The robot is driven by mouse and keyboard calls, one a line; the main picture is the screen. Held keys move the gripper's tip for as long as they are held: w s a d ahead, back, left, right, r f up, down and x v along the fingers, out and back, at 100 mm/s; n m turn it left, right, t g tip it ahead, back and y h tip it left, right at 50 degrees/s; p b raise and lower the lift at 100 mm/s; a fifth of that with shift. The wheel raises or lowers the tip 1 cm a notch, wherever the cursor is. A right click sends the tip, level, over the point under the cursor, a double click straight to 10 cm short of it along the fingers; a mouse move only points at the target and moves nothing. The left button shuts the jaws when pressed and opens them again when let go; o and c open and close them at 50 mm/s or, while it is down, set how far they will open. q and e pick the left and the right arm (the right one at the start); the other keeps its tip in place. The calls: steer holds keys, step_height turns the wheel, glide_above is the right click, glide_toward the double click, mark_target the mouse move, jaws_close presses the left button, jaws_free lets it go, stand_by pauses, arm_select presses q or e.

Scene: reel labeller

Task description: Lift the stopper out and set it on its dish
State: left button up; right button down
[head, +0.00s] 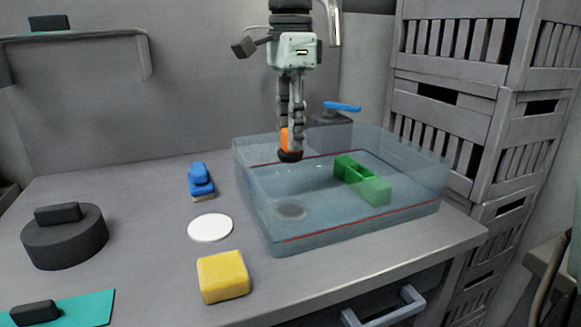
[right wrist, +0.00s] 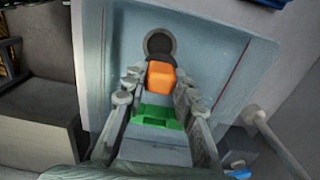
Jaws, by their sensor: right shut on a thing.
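The stopper, an orange grip (head: 285,138) with a dark round base, is held between the fingers of my right gripper (head: 290,148). It hangs over the clear basin (head: 262,185), apart from the grey round drain (head: 290,210) in the basin floor. In the right wrist view the orange grip (right wrist: 161,75) sits between the fingertips, with a dark disc beyond it; I cannot tell whether that disc is the base or the drain. The white round dish (head: 210,228) lies empty on the counter, left of the basin. My left gripper is out of view.
A green block (head: 362,180) is in the basin. A blue brush-like thing (head: 201,181) and a yellow sponge (head: 223,277) lie near the dish. A dark round block (head: 64,237) and a teal board (head: 75,310) are at the left. Grey crates (head: 440,120) stand at right.

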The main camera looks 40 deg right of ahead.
step_height(320, 180, up, 7)
steer(key=shift+r, duration=0.1)
steer(key=shift+r+p, duration=0.45)
steer(key=shift+r, duration=0.65)
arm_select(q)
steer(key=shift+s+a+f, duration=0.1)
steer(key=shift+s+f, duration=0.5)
arm_select(e)
steer(key=shift+r, duration=2.25)
steer(key=shift+a, duration=0.1)
